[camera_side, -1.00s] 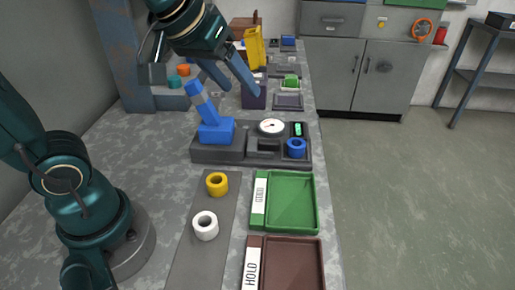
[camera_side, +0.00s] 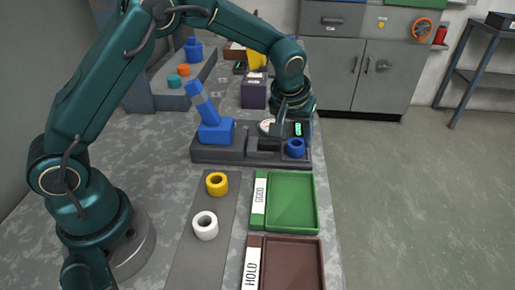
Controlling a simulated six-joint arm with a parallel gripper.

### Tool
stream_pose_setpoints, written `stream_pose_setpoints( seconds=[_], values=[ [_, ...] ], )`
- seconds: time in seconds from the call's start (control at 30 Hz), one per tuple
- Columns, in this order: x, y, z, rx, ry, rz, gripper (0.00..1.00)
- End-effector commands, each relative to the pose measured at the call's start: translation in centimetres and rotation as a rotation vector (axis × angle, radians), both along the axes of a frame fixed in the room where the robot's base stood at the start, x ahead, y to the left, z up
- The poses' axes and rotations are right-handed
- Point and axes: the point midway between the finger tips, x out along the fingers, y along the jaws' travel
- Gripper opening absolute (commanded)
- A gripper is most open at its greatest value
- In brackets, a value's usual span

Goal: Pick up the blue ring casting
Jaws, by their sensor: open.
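The blue ring casting (camera_side: 295,149) sits at the right front end of the dark grey fixture (camera_side: 217,152). My gripper (camera_side: 283,128) points down over the right part of the fixture, just behind and a little left of the blue ring. Its jaws are open and hold nothing. It partly hides the round dial (camera_side: 266,126) on the fixture. From this side view I cannot tell the exact height of the fingertips above the fixture.
A blue lever block (camera_side: 215,131) stands on the fixture's left part. A yellow ring (camera_side: 217,184) and a white ring (camera_side: 205,226) lie on a grey strip in front. A green tray (camera_side: 314,203) and a brown HOLD tray (camera_side: 320,265) stand at right. A purple box (camera_side: 254,92) is behind.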

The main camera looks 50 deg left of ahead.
Motion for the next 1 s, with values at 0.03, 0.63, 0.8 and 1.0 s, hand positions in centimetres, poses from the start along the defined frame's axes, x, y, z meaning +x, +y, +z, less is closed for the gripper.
stream_pose_setpoints(
  seconds=[0.03, 0.63, 0.8, 1.0],
  values=[
    [0.2, 0.2, -0.8, 0.000, 0.003, 0.002, 0.58],
    [1.1, 0.5, -3.0, 0.000, -0.001, 0.000, 0.39],
    [1.1, 0.5, -2.9, 0.000, -0.002, 0.000, 0.00],
    [1.2, 0.5, -2.9, 0.000, -0.002, 0.000, 0.00]
  ],
)
